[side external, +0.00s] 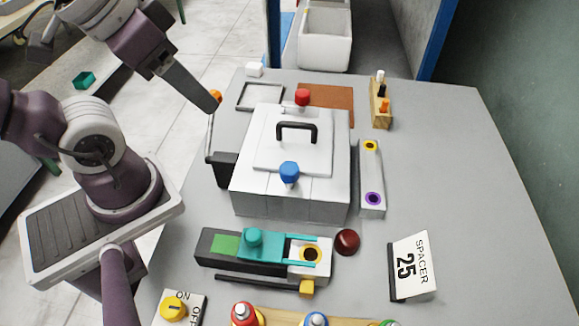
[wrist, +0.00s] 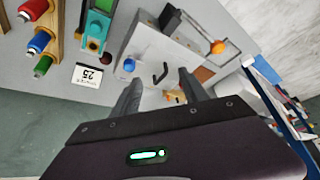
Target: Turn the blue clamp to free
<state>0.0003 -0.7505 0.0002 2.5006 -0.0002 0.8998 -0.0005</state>
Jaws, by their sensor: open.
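The blue clamp (side external: 289,171) is a blue knob at the front middle of the white press box (side external: 250,190), in front of the black lid handle (side external: 297,127). The knob also shows in the wrist view (wrist: 129,65), left of the handle. A red clamp knob (side external: 302,97) stands at the back edge of the lid. My gripper (wrist: 158,84) has its fingers spread with nothing between them. In the side view its visible finger is at the upper left of the press, apart from the blue clamp. The contact surfaces under the blue knob are hidden.
A lever with an orange ball (side external: 215,96) rises at the press's left. A rack with pegs (side external: 380,103) stands behind right. The table's right side is clear.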

